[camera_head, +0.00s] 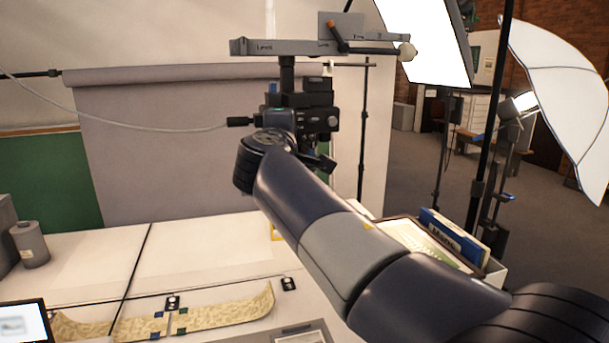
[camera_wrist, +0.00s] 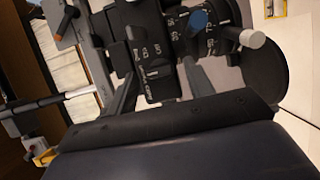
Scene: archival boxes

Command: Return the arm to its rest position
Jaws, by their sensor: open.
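My arm (camera_head: 345,250) reaches from the lower right up towards the middle of the head view, bent at a dark joint near its far end. In the wrist view, two dark fingers of my gripper (camera_wrist: 160,72) seem to stand apart above a black bar, open and with nothing seen held. A black geared camera head (camera_wrist: 180,45) with numbered dials fills the view behind them. The same camera head (camera_head: 318,118) shows beyond my arm's end in the head view, under a flat plate. The head view does not clearly show the gripper; whether it touches the camera head cannot be told.
A white table (camera_head: 190,262) holds a curved parchment strip (camera_head: 225,312), a grey canister (camera_head: 30,245) and a screen (camera_head: 22,323). A box with a blue folder (camera_head: 455,236) stands right of my arm. Light stands (camera_head: 482,160) and a white umbrella (camera_head: 565,85) stand at the right.

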